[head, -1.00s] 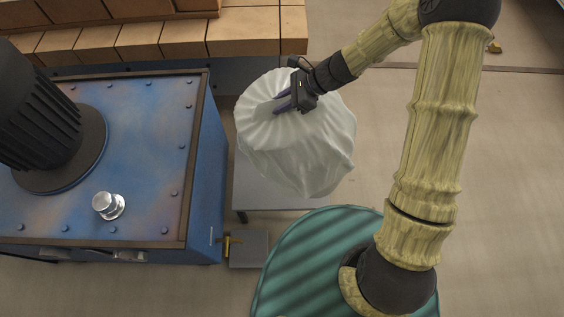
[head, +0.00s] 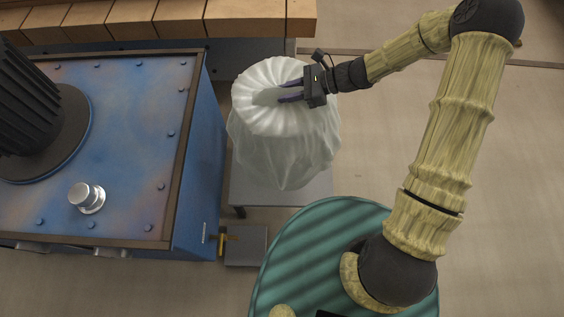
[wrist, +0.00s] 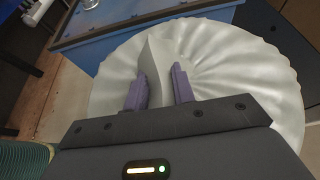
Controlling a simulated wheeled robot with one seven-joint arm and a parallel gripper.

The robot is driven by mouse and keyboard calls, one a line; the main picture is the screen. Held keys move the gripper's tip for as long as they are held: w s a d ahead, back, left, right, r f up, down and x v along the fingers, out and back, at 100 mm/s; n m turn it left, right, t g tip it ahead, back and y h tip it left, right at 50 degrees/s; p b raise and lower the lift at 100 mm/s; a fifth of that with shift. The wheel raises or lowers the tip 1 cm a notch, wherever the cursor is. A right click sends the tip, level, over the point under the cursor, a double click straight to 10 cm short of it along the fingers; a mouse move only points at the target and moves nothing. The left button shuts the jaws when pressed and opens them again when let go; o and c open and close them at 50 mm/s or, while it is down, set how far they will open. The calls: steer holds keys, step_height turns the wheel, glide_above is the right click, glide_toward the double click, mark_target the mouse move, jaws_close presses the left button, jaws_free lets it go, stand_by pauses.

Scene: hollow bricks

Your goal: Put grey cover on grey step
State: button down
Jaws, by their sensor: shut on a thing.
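The grey cover (head: 285,150) is a pale, pleated cloth hood with a gathered round top. My gripper (head: 280,94) comes in from the right and is shut on a raised fold at the middle of that top. In the wrist view the fold stands between the two purple fingers (wrist: 160,88), with the pleated cover (wrist: 240,65) spread out beyond them. The cover hangs over the grey step (head: 245,192), a low flat platform with legs, and hides most of it. I cannot tell whether the cover's lower end touches the step.
A blue riveted machine (head: 130,120) with a black ribbed cylinder (head: 38,105) and a silver knob (head: 87,197) stands close on the left. Bricks (head: 180,17) lie along the back. A small grey box (head: 247,246) sits in front of the step. The floor at right is open.

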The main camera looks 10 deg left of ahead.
steer(key=shift+f, duration=3.15)
step_height(320, 180, down, 4)
steer(key=shift+d+r+b, duration=0.1)
steer(key=shift+r+b, duration=0.05)
steer(key=shift+b, duration=0.25)
steer(key=c, duration=1.4)
jaws_free()
steer(key=shift+c, duration=0.2)
steer(key=shift+o, duration=1.4)
